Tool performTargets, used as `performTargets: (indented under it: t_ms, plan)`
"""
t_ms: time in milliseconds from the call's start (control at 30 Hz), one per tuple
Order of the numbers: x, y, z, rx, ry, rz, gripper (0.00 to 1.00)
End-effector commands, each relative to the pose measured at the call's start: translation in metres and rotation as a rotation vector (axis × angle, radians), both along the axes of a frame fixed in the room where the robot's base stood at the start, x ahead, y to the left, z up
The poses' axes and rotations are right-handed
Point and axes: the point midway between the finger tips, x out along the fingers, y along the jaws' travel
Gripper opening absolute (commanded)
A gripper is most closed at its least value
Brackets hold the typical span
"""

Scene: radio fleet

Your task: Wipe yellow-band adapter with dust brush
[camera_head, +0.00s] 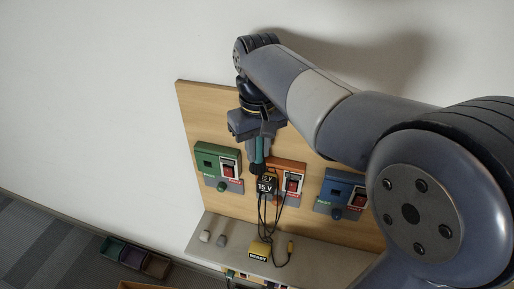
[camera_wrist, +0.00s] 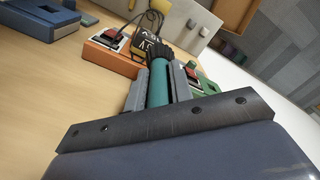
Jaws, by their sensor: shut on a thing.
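My gripper (camera_head: 258,135) is shut on the teal handle of the dust brush (camera_wrist: 158,82). The handle also shows in the head view (camera_head: 260,150). Its dark bristles point away from my gripper, toward a black adapter (camera_head: 265,187) with white voltage lettering, in front of the orange box. In the wrist view the adapter (camera_wrist: 151,47) shows yellowish lettering or edging just beyond the bristles. The bristle tips are at or very near it; I cannot tell whether they touch. Most of the yellow band is not clearly visible.
An orange box (camera_head: 290,168) with a red switch sits on the wooden board (camera_head: 190,105), between a green box (camera_head: 207,160) and a blue box (camera_head: 335,187). Dark cables hang below the adapter toward a yellow block (camera_head: 260,249) on the grey ledge (camera_head: 205,252).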

Motion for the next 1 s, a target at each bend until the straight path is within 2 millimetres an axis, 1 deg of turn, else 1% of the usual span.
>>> performTargets:
  t_ms: [33, 400, 500, 1000]
  plan:
    - [0.000, 0.000, 0.010, 0.000, 0.000, -0.001, 0.00]
    - [0.001, -0.002, 0.041, 0.000, 0.000, -0.003, 0.00]
    - [0.001, -0.003, 0.043, 0.000, 0.000, -0.004, 0.00]
    - [0.001, -0.003, 0.042, 0.000, 0.000, -0.003, 0.00]
